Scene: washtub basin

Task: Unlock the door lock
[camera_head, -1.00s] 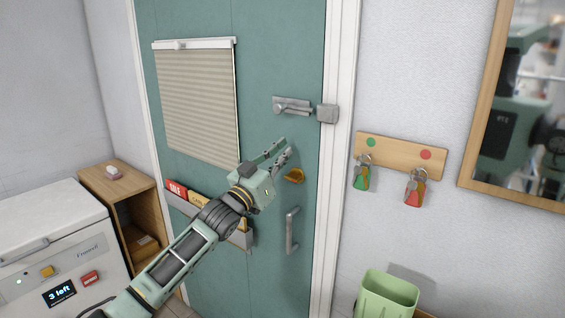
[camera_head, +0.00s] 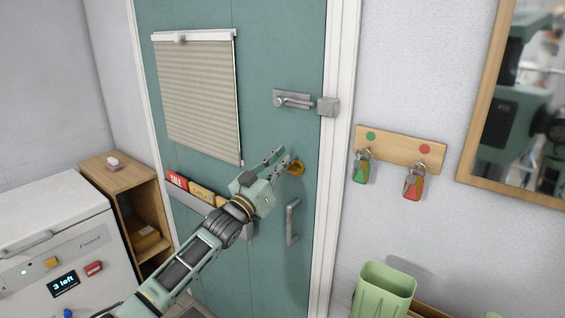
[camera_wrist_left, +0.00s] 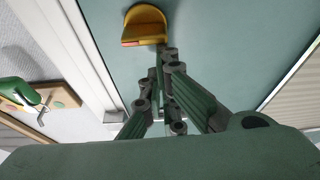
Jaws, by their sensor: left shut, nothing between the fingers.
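The teal door (camera_head: 270,60) is closed and fills the middle of the head view. A yellow, rounded knob (camera_head: 295,168) sits on it above the grey handle (camera_head: 292,223). A grey slide bolt (camera_head: 292,100) is mounted higher, with its keeper (camera_head: 328,106) on the frame. My left gripper (camera_head: 280,158) is shut and empty, just left of the yellow knob. In the left wrist view the knob (camera_wrist_left: 145,26) shows just beyond the fingertips (camera_wrist_left: 162,55); I cannot tell whether they touch it. My right gripper is out of view.
A wooden rack (camera_head: 400,150) with two tagged keys hangs right of the door. A green bin (camera_head: 385,292) stands below it. A white washer (camera_head: 50,245) and a wooden cabinet (camera_head: 125,166) stand at left. A blind (camera_head: 197,95) hangs on the door.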

